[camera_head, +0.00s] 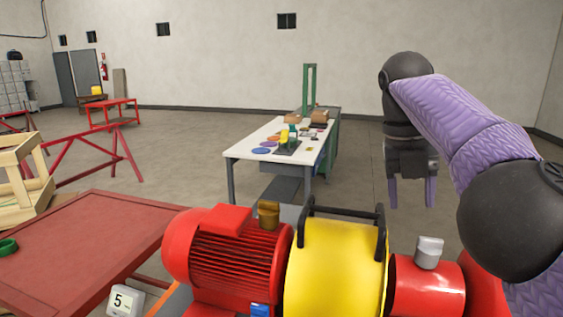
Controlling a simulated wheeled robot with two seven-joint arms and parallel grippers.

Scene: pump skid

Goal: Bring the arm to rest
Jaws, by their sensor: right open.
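My right arm comes in from the right in a purple padded sleeve with dark joints. Its gripper (411,192) hangs with its fingers pointing down, open and empty, in the air to the right of the white-topped table. It is apart from everything and above the far side of the pump skid. The pump skid fills the lower middle, with a red finned motor (238,256), a yellow guard (335,268) with a black handle frame, and a red pump part (428,287) at the right. My left gripper is out of the picture.
A white-topped table (250,144) with several small items stands mid-room. A wooden frame (22,180) is at far left. Floor beyond my gripper looks clear.

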